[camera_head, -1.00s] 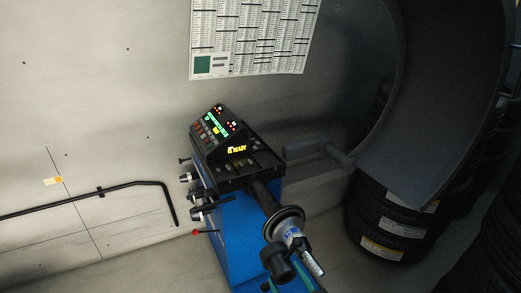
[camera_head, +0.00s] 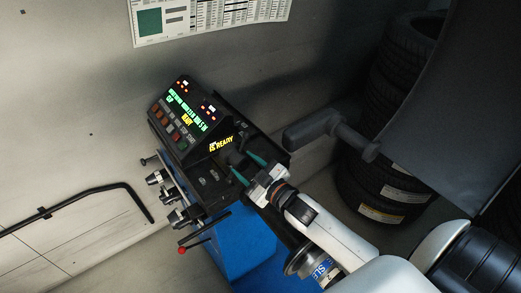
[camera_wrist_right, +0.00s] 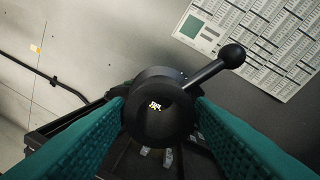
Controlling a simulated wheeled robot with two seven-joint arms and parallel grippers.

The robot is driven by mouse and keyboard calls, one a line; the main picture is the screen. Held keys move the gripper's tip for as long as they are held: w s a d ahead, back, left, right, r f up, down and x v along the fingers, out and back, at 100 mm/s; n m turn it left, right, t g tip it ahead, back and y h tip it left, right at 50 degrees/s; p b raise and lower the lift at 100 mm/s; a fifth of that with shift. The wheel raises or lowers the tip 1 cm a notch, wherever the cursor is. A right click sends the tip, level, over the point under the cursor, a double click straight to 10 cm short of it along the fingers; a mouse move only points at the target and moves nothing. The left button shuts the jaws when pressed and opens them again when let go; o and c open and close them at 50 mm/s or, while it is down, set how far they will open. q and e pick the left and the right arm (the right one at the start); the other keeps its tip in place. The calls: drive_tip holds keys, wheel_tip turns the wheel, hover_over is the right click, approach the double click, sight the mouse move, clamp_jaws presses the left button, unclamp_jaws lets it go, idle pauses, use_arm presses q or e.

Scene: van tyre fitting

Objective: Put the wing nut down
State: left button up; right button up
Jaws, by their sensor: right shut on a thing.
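The wing nut (camera_wrist_right: 164,128) is a black ring with a lever ending in a ball knob. In the right wrist view it sits between the two teal fingers, which press on it from both sides, and a yellow display text shows through its hole. In the head view my right gripper (camera_head: 247,167) is over the dark top tray of the blue wheel balancer (camera_head: 243,245), just in front of its display panel. The nut is hard to make out against the dark tray there, and I cannot tell whether it touches the tray. My left gripper is out of view.
The lit control panel (camera_head: 186,117) stands just behind my gripper. Cones (camera_head: 157,177) hang on the balancer's left side. The balancer shaft (camera_head: 305,261) is partly behind my arm. A dark guard arm (camera_head: 330,133) and stacked tyres (camera_head: 375,190) are to the right.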

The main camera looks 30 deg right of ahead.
drive_tip(key=shift+m+t+h, duration=0.3)
drive_tip(key=shift+m+h, duration=0.2)
drive_tip(key=shift+h, duration=0.4)
drive_tip(key=w+d+r, duration=0.2)
drive_tip(key=d, duration=0.2)
drive_tip(key=w+d+r, duration=0.2)
drive_tip(key=w+d, duration=0.1)
drive_tip(key=d, duration=0.1)
drive_tip(key=w+d+r, duration=0.2)
drive_tip(key=w+d, duration=0.1)
drive_tip(key=d, duration=0.2)
drive_tip(key=shift+w, duration=0.15)
drive_tip(key=f, duration=0.9)
drive_tip(key=shift+d+f, duration=0.2)
drive_tip(key=shift+f, duration=0.15)
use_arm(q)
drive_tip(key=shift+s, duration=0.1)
use_arm(e)
drive_tip(key=shift+f, duration=0.25)
drive_tip(key=o, duration=0.7)
drive_tip(key=shift+f, duration=0.25)
drive_tip(key=o, duration=0.3)
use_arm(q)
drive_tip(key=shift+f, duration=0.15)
use_arm(e)
drive_tip(key=shift+o, duration=0.9)
drive_tip(key=shift+r, duration=0.1)
